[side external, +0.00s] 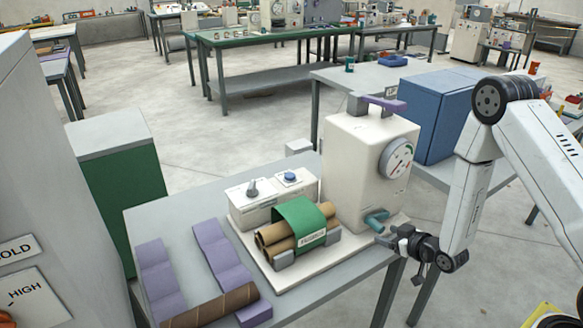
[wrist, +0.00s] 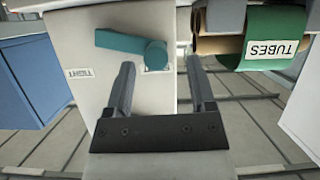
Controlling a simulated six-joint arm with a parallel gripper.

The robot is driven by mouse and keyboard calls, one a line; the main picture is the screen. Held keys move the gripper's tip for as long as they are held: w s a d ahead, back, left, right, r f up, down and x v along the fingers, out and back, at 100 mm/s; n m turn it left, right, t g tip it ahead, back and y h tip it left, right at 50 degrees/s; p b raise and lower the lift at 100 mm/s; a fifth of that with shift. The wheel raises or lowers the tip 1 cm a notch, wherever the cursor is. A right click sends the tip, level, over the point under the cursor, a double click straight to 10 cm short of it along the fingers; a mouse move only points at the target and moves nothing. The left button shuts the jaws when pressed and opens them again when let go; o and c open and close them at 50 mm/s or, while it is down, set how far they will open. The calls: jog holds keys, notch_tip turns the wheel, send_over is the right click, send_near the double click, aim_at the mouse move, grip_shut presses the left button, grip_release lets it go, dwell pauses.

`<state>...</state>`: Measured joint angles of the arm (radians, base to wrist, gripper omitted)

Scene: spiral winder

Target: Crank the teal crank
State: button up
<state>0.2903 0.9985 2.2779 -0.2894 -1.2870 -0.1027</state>
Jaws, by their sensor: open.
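The teal crank (side external: 376,219) is low on the side of the white winder housing (side external: 345,170). In the wrist view the teal crank (wrist: 130,44) has a round hub at its right end and an arm reaching left. My gripper (side external: 392,236) is beside the crank, just to its right and below in the side view. In the wrist view my gripper (wrist: 160,66) is open and empty. Its two fingertips point at the housing, with the hub just beyond the gap between them. I cannot tell whether a finger touches the crank.
Cardboard tubes under a green "TUBES" band (side external: 302,222) lie beside the housing. A dial (side external: 397,158) sits above the crank. A control box (side external: 272,198), purple blocks (side external: 222,255) and a loose tube (side external: 212,305) are on the table. A blue box (side external: 436,110) stands behind.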

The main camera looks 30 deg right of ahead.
aim_at(382, 231)
jog(key=shift+s+d+f+n+t, duration=0.1)
jog(key=shift+s+f+n+t, duration=0.15)
jog(key=shift+s+t, duration=0.8)
jog(key=shift+s+d+f+n+t, duration=0.25)
jog(key=shift+s+t, duration=0.4)
jog(key=shift+t, duration=0.7)
jog(key=shift+w+a, duration=0.15)
jog(key=shift+w, duration=3.8)
grip_shut()
